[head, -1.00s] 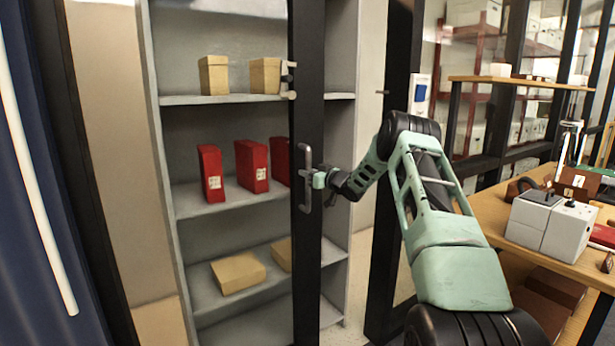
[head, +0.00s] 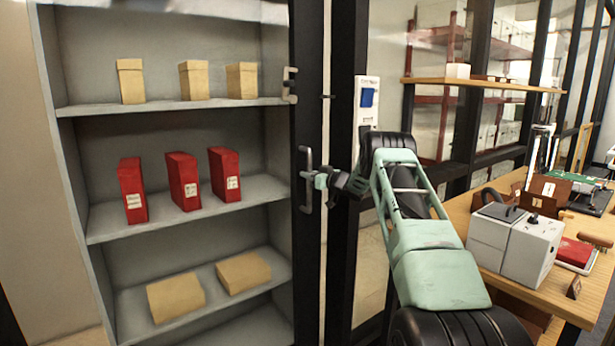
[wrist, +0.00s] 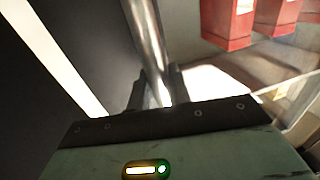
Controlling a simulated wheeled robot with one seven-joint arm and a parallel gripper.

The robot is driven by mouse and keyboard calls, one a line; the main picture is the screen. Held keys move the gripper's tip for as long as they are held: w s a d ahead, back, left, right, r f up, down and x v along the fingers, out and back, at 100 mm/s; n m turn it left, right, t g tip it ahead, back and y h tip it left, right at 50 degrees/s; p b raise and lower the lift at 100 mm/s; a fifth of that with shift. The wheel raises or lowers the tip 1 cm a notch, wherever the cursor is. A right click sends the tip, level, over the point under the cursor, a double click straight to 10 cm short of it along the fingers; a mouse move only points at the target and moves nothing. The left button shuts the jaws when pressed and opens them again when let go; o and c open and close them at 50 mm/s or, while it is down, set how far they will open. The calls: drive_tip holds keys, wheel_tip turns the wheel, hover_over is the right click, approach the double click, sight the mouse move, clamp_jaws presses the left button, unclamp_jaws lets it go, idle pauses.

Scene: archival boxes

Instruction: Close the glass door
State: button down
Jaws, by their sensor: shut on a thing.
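The glass door shows in the head view as a dark upright frame (head: 309,265) with a vertical metal handle (head: 306,182). Its clear pane is hard to make out. My gripper (head: 317,180) is shut on the handle, with my arm reaching in from the right. In the wrist view the two dark fingers (wrist: 155,92) are on either side of the metal bar (wrist: 148,45). A narrow gap shows between the door's frame and the dark post (head: 342,260) to its right.
Grey shelves (head: 190,222) hold tan boxes (head: 193,80), red boxes (head: 183,181) and flat tan boxes (head: 176,297). A wooden desk (head: 487,228) with a grey-white device (head: 515,245) stands at the right, close beside my arm.

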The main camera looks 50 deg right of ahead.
drive_tip(key=shift+d, duration=0.3)
drive_tip(key=c, duration=1.3)
unclamp_jaws()
drive_tip(key=shift+c, duration=0.2)
drive_tip(key=shift+s, duration=0.15)
drive_tip(key=s+b, duration=0.3)
drive_tip(key=s, duration=1.4)
drive_tip(key=shift+a, duration=0.35)
drive_tip(key=shift+s, duration=0.1)
